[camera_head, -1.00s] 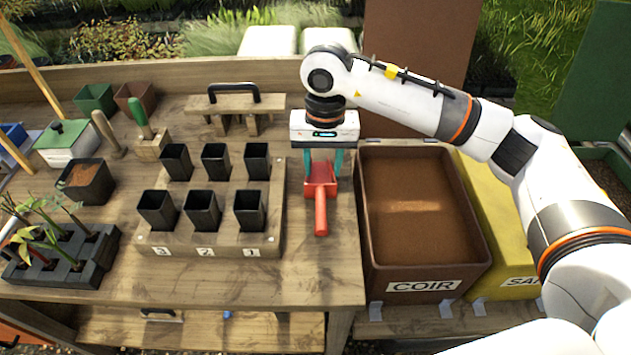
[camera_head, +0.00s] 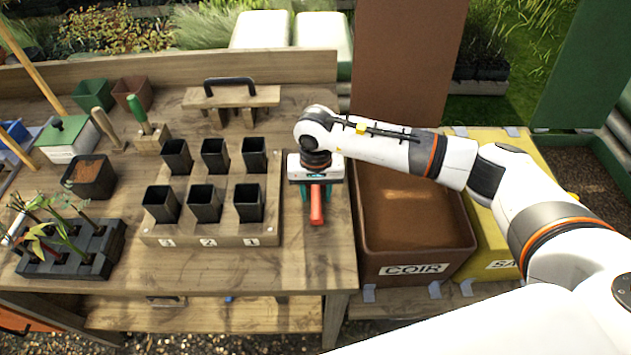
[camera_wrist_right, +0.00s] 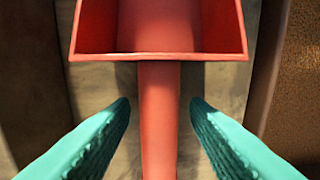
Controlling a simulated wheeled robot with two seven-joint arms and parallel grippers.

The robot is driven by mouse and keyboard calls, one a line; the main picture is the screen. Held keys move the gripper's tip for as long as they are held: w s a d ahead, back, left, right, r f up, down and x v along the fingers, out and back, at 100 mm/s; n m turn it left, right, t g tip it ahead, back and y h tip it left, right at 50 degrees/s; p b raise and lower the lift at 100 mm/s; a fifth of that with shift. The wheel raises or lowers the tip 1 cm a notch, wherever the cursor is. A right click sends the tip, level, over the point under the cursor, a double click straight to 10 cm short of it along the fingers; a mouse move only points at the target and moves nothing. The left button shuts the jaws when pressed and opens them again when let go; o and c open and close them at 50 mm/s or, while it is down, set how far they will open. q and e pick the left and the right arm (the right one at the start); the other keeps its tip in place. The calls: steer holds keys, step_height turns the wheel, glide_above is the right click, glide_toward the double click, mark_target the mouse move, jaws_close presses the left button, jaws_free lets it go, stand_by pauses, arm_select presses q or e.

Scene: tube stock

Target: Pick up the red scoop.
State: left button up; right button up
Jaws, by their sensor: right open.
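The red scoop (camera_head: 317,206) lies on the wooden bench, between the pot board and the coir bin. In the head view its handle points toward the front edge, and my gripper hides its bowl. In the right wrist view the scoop's bowl (camera_wrist_right: 160,35) is at the top and its handle runs down the middle. My right gripper (camera_head: 317,194) is over the scoop with its teal fingers open. In the right wrist view the fingertips (camera_wrist_right: 160,103) stand on either side of the handle, with a gap on both sides. My left gripper is not in view.
The brown coir bin (camera_head: 464,255) stands close on the right, with a yellow bin (camera_head: 505,250) beyond it. A wooden board (camera_head: 262,228) with several black pots is close on the left. A wooden stand with a black handle (camera_head: 231,82) is behind. Bench in front of the scoop is clear.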

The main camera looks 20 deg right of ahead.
jaws_close()
